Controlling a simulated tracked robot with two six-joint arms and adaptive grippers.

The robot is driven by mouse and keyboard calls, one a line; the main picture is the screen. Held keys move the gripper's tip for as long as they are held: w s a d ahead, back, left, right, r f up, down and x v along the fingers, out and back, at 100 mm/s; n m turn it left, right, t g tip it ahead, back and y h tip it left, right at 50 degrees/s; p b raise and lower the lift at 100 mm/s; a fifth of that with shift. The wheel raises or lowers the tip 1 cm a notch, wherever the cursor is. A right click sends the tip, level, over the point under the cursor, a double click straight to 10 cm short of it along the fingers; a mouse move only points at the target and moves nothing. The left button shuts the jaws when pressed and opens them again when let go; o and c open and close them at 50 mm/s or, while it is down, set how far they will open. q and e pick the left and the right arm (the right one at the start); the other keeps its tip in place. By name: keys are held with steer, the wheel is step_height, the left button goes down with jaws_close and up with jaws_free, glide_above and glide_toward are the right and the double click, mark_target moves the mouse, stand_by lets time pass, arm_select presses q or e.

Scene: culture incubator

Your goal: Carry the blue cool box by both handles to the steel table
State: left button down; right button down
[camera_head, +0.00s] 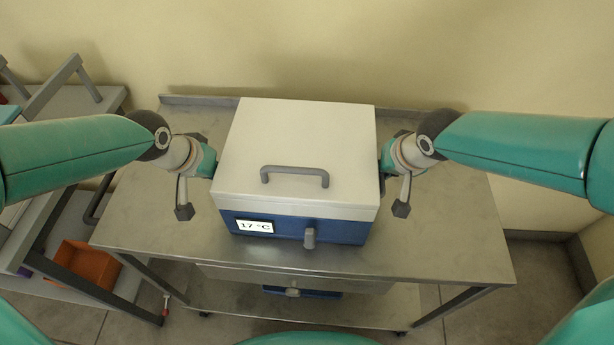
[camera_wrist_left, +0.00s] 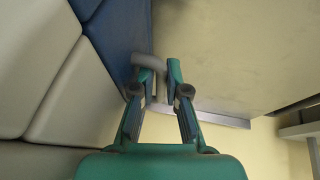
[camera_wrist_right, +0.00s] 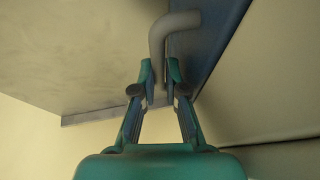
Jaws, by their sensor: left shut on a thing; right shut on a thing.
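The blue cool box (camera_head: 352,230) has a white lid (camera_head: 290,135) with a grey top handle, a front latch and a display reading 17 °C. It is upright over the middle of the steel table (camera_head: 450,240); I cannot tell whether its base touches the top. My left gripper (camera_head: 208,162) is shut on the grey handle at the box's left side, which shows in the left wrist view (camera_wrist_left: 147,62). My right gripper (camera_head: 386,162) is shut on the right side handle, clearer in the right wrist view (camera_wrist_right: 160,45). The fingertips are partly hidden in the head view.
Bare steel top lies left and right of the box. A raised rear edge (camera_head: 190,100) runs along the wall. A grey bench or cart stands at the left, with an orange bin (camera_head: 88,265) low down. Another blue and grey latched thing (camera_head: 330,283) shows below the tabletop.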

steer(key=shift+d, duration=0.1)
